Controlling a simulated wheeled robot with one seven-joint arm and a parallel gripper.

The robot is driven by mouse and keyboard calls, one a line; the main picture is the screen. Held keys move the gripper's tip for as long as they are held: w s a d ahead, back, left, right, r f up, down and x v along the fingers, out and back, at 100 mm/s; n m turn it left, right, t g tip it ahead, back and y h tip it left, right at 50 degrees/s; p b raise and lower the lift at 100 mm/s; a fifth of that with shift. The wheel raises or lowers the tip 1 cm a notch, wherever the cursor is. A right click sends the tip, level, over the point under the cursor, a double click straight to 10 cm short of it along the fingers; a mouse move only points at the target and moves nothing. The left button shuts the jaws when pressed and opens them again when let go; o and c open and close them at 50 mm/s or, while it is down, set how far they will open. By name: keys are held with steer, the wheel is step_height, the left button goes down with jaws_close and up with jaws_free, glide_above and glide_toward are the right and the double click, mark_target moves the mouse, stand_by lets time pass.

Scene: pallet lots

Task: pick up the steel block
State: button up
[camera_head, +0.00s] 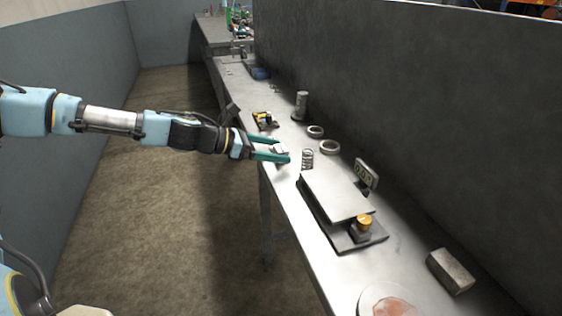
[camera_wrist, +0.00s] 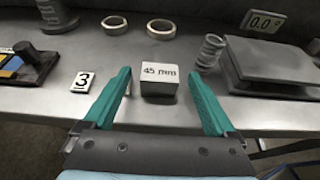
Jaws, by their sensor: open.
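A small steel block (camera_wrist: 159,86) with a "45 mm" label on top sits on the steel bench near its front edge. My gripper (camera_wrist: 158,73) is open, its two teal fingers to the left and right of this block, with a visible gap on each side. In the head view my gripper (camera_head: 282,149) reaches over the bench's near edge, and the block (camera_head: 279,148) shows partly between the fingers. A second, larger grey block (camera_head: 450,271) lies at the right end of the bench.
A scale (camera_head: 335,195) with a brass-topped weight (camera_head: 361,228) stands to the right. A spring (camera_head: 307,159), two rings (camera_head: 329,147) and a stepped cylinder (camera_head: 300,106) stand behind. A "3" card (camera_wrist: 83,82) and a black-and-yellow item (camera_wrist: 22,66) are left. A wall (camera_head: 430,110) backs the bench.

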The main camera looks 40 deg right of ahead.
steer(key=shift+b+x, duration=0.3)
steer(key=shift+x, duration=0.75)
jaws_close()
